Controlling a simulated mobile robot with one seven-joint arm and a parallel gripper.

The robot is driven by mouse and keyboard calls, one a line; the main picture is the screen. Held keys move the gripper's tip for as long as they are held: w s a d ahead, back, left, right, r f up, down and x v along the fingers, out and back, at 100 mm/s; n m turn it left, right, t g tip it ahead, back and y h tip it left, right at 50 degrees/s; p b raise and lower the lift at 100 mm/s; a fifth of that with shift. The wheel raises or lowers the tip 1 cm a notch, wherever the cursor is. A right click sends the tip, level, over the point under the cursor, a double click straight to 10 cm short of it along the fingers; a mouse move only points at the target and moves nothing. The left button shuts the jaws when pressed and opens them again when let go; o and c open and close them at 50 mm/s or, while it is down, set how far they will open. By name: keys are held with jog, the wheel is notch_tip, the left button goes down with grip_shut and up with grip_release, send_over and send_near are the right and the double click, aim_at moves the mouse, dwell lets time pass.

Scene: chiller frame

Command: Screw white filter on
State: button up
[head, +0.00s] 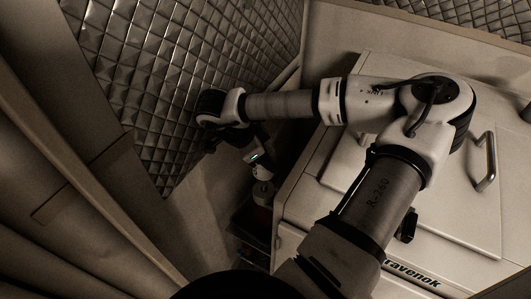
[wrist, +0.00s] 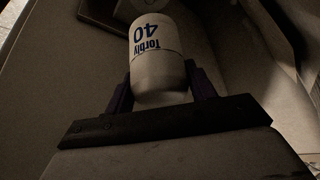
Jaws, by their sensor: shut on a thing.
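The white filter (wrist: 158,68) is a pale cylinder with blue lettering, "Torbly 40", upside down in the wrist view. My gripper (wrist: 162,88) is shut on it, with one dark finger on each side. A pale rounded part (wrist: 140,8) lies just beyond the filter's far end, cut off by the top edge. I cannot tell whether they touch or whether any thread is engaged. In the head view my arm reaches down into the gap left of the white cabinet. A small white form (head: 262,172) shows at its end, too small and dark to read.
The white cabinet (head: 323,180), with a metal handle (head: 486,162) on top, stands close on the right. A quilted metallic wall (head: 165,75) stands close on the left. The gap between them is narrow and dark. A dark box-like edge (wrist: 100,12) shows at upper left in the wrist view.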

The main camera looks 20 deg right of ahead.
jog(key=shift+f+b, duration=0.1)
jog(key=shift+b, duration=0.35)
notch_tip(320, 180, down, 6)
jog(key=b, duration=0.7)
jog(key=shift+f, duration=0.1)
jog(key=shift+b, duration=0.65)
dwell(0.6)
jog(key=shift+f+b, duration=1.1)
jog(key=shift+b, duration=0.05)
dwell(0.3)
jog(key=o, duration=1.2)
notch_tip(320, 180, up, 20)
jog(key=p, duration=1.1)
jog(key=shift+p, duration=0.4)
jog(key=shift+a, duration=0.1)
